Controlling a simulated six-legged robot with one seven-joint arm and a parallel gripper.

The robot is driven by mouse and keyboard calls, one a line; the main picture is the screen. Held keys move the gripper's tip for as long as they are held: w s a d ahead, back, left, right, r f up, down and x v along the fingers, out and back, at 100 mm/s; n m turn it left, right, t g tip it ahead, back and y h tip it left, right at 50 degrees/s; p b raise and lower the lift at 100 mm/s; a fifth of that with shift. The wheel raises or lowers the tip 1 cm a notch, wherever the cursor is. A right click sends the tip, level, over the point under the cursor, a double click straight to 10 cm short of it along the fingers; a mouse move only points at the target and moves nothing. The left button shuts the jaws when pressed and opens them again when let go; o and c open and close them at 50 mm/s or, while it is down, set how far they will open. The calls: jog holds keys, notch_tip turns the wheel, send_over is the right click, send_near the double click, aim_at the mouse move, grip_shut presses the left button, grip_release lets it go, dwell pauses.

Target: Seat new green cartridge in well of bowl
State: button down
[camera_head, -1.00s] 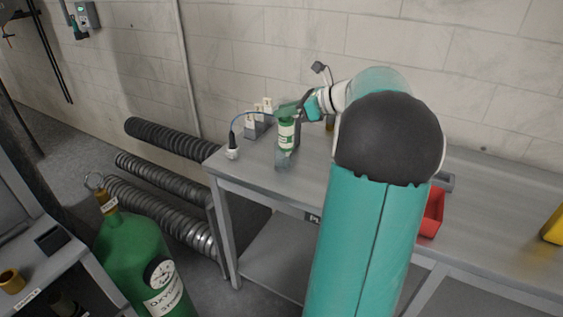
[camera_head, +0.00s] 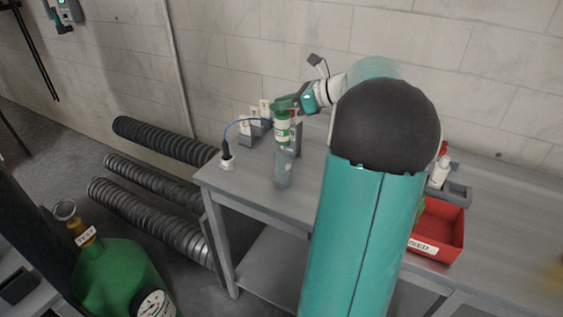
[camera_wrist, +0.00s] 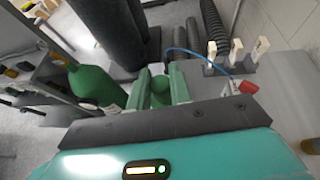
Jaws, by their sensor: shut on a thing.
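My gripper (camera_head: 286,103) is shut on the top of the green cartridge (camera_head: 282,127), which has a white label band and hangs upright. In the wrist view, its round green top (camera_wrist: 160,88) sits between my two green fingers (camera_wrist: 160,80). The bowl (camera_head: 284,168) is a clear bluish cup on the left end of the table, directly below the cartridge in the head view. The cartridge's lower end meets the bowl's upper part in the picture; I cannot tell whether it is inside or above it. The well is not visible.
A white-based probe (camera_head: 227,161) with a blue cable stands left of the bowl. White-tipped items (camera_head: 265,110) in grey holders stand behind. A green oxygen cylinder (camera_head: 120,275) stands front left.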

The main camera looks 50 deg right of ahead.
aim_at(289, 131)
jog(key=f, duration=0.9)
jog(key=shift+s+a, duration=0.3)
jog(key=shift+s+r, duration=0.1)
jog(key=c, duration=1.3)
grip_release()
